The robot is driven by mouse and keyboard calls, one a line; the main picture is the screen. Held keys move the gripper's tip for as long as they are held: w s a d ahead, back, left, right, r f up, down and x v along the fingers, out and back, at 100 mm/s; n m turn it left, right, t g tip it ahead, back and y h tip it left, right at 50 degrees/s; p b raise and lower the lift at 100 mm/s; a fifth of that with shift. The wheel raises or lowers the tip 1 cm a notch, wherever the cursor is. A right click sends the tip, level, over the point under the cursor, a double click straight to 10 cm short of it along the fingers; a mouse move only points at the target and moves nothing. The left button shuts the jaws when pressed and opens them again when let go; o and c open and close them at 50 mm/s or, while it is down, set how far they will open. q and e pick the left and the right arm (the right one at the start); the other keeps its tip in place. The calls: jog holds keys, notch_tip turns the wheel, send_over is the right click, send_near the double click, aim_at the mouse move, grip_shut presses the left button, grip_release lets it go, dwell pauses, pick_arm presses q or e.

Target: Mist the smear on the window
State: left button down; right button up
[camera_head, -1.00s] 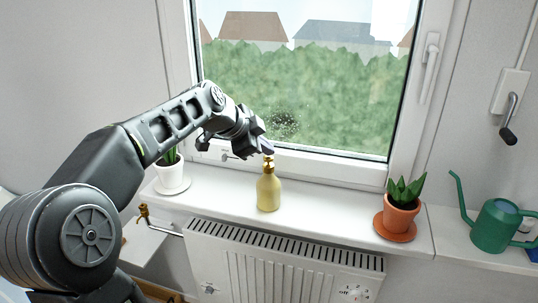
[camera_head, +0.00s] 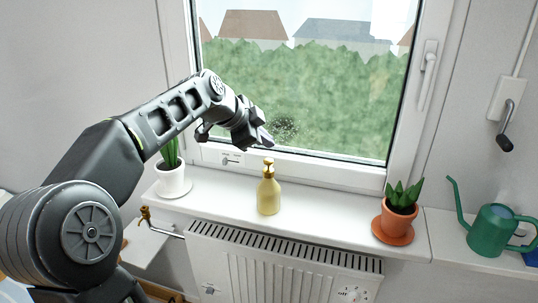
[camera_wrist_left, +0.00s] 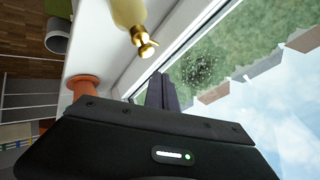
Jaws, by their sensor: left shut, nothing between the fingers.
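The smear (camera_head: 284,130) is a dark, speckled patch with pale dots low on the window pane (camera_head: 330,100); the left wrist view also shows it (camera_wrist_left: 200,68). A yellow spray bottle (camera_head: 268,195) with a gold pump head stands upright on the white sill below the smear. The left wrist view shows part of the bottle (camera_wrist_left: 128,12). My left gripper (camera_head: 268,140) is shut and empty, above the bottle's head and apart from it, just left of the smear. Its fingers also show in the left wrist view (camera_wrist_left: 161,88). My right gripper is not in view.
A white potted plant (camera_head: 172,180) stands left on the sill (camera_head: 330,205), partly behind my arm. A terracotta potted plant (camera_head: 397,218) and a green watering can (camera_head: 492,230) stand right. A radiator (camera_head: 280,265) is below. The sill between bottle and terracotta pot is clear.

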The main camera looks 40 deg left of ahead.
aim_at(266, 161)
pick_arm(q)
jog(key=shift+r+p, duration=0.95)
jog(key=shift+r, duration=0.8)
